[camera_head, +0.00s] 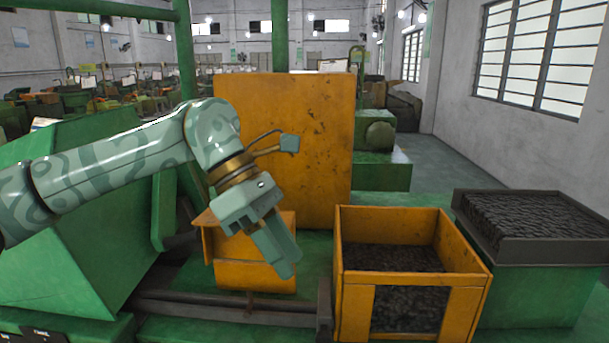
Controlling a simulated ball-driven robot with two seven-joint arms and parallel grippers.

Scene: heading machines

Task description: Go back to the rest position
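My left gripper (280,255) is in the middle of the head view, at the end of my pale green patterned arm that comes in from the left. It points down and to the right, in front of a small orange chute-like box (255,275) and left of the orange crate. Its fingers look close together with nothing seen between them, but the angle does not show clearly whether they are shut. My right gripper is not in view.
An orange crate (455,245) holds dark small parts. A dark tray (540,252) of similar parts sits on a green stand (535,297) at right. A tall orange panel (300,150) stands behind my gripper. A green machine housing (90,230) is at left. Open floor (455,165) lies behind.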

